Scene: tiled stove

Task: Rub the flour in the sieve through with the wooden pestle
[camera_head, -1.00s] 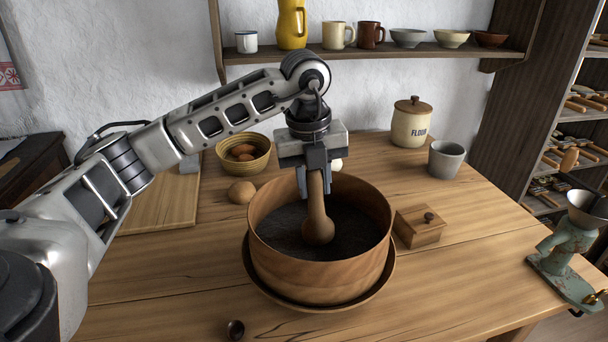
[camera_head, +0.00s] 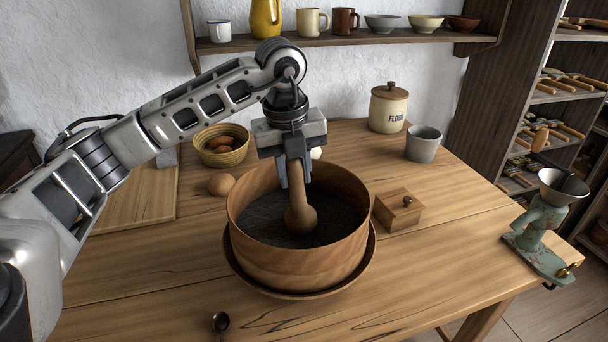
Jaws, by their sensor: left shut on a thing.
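The wooden sieve (camera_head: 296,266) stands on the table with a wide dark wooden dish (camera_head: 240,272) under it. Its inside shows a dark mesh; I cannot make out flour on it. The wooden pestle (camera_head: 299,214) is upright inside the sieve, its rounded end low near the mesh. Whether it touches the mesh I cannot tell. My left gripper (camera_head: 293,172) points down over the sieve and is shut on the pestle's upper part. My right gripper is not in view.
A flour jar (camera_head: 388,108), grey cup (camera_head: 423,144), small wooden box (camera_head: 398,210) and grinder (camera_head: 545,225) stand at the right.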

